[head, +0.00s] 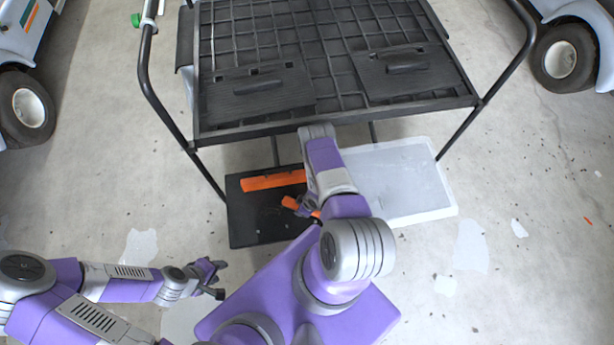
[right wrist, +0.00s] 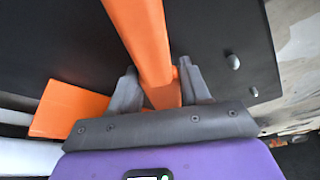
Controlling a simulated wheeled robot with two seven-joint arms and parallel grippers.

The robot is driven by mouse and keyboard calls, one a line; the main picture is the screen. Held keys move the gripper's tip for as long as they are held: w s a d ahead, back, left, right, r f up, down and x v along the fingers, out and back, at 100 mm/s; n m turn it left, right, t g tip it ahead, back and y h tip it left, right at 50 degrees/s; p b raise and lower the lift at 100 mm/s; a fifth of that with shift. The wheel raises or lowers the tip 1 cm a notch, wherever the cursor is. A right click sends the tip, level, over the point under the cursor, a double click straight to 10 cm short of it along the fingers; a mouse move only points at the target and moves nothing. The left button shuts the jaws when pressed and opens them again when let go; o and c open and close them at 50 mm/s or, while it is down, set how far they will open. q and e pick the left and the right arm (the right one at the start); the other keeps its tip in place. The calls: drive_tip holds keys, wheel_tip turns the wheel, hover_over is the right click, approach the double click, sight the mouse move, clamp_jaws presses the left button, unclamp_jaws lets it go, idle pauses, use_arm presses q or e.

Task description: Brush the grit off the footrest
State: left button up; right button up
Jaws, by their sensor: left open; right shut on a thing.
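The black footrest (head: 240,225) lies low under the cart's front edge, and its dark surface fills much of the right wrist view (right wrist: 60,40). A long orange piece (head: 273,180) lies across its far part. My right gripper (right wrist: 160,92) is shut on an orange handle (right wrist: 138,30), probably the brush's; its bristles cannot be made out. In the head view that gripper (head: 303,208) is low over the footrest, partly hidden by my arm. Small grey lumps, likely grit (right wrist: 233,62), sit on the dark surface. My left gripper (head: 212,280) is open and empty, left of the footrest.
The cart's black grid frame (head: 330,50) stands above, with dark rails on both sides. A pale panel (head: 420,190) lies right of the footrest. Wheels (head: 28,108) show at left and right (head: 560,60). Concrete floor is clear at the left, apart from pale patches.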

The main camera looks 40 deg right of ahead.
drive_tip(key=shift+w+a, duration=0.35)
drive_tip(key=shift+a, duration=0.2)
drive_tip(key=shift+w+a, duration=0.3)
drive_tip(key=shift+a, duration=0.2)
drive_tip(key=shift+w+a, duration=0.8)
drive_tip(key=shift+a, duration=0.35)
drive_tip(key=c, duration=0.4)
drive_tip(key=shift+o, duration=0.2)
drive_tip(key=shift+w+a+r+b, duration=0.15)
drive_tip(key=shift+w+a, duration=0.45)
drive_tip(key=shift+a, duration=0.3)
drive_tip(key=shift+w+a+f+b, duration=0.1)
drive_tip(key=shift+w+a+b, duration=0.05)
drive_tip(key=shift+w+a, duration=0.6)
drive_tip(key=shift+w+a+b, duration=0.2)
drive_tip(key=shift+w+a, duration=0.15)
drive_tip(key=shift+a, duration=0.55)
drive_tip(key=shift+w+a+b, duration=0.2)
drive_tip(key=shift+w+a, duration=0.1)
drive_tip(key=shift+a, duration=0.55)
clamp_jaws()
drive_tip(key=shift+w+a, duration=0.45)
drive_tip(key=shift+a, duration=0.4)
drive_tip(key=shift+w+a, duration=0.5)
drive_tip(key=shift+a, duration=0.35)
drive_tip(key=shift+w+a, duration=0.45)
drive_tip(key=shift+a, duration=0.4)
